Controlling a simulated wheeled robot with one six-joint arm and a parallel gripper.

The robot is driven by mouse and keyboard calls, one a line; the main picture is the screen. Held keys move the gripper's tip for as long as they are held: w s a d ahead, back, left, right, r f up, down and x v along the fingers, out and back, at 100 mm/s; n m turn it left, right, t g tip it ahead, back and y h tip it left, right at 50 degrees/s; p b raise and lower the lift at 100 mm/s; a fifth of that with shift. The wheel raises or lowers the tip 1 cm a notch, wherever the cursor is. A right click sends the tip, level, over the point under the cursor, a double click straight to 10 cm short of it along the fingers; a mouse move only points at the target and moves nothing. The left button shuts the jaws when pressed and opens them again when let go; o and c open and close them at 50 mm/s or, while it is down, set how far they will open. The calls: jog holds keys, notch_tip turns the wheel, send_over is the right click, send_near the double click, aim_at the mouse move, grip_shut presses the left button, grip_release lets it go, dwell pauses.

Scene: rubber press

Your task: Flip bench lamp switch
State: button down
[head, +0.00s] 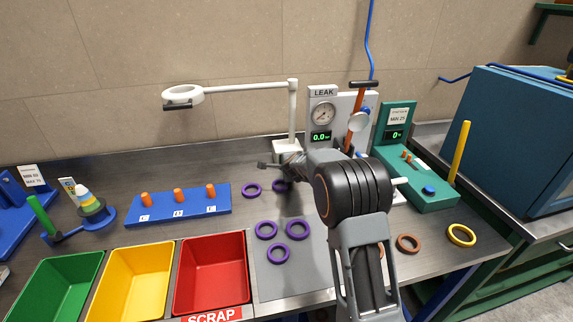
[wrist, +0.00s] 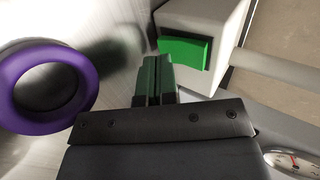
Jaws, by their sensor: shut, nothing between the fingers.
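The white bench lamp (head: 292,115) stands at the back of the bench, with its round head (head: 183,95) reaching out to the left. In the wrist view its white base box (wrist: 225,25) carries a green switch (wrist: 185,47), and the pole runs off to the right. My gripper (head: 264,165) is in front of the lamp base in the head view. In the wrist view its dark green fingertips (wrist: 158,68) are together and empty, just left of the switch. I cannot tell whether they touch it. In the head view the switch is not visible.
A purple ring (wrist: 40,85) lies left of the fingers; more purple rings (head: 267,230) lie on the bench. The leak gauge panel (head: 323,110) and green tester (head: 425,180) stand to the right. A blue peg stand (head: 180,208) and bins (head: 212,275) are at left.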

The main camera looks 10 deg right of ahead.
jog(key=shift+w, duration=0.4)
jog(key=shift+f, duration=0.1)
jog(key=shift+f, duration=0.1)
jog(key=shift+w+f+b, duration=0.15)
jog(key=shift+f+b, duration=0.15)
jog(key=shift+b, duration=0.95)
jog(key=shift+r, duration=0.35)
jog(key=shift+r+p, duration=0.15)
jog(key=shift+p, duration=0.2)
jog(key=shift+r+p, duration=0.7)
jog(key=shift+r, duration=0.05)
jog(key=shift+f, duration=0.1)
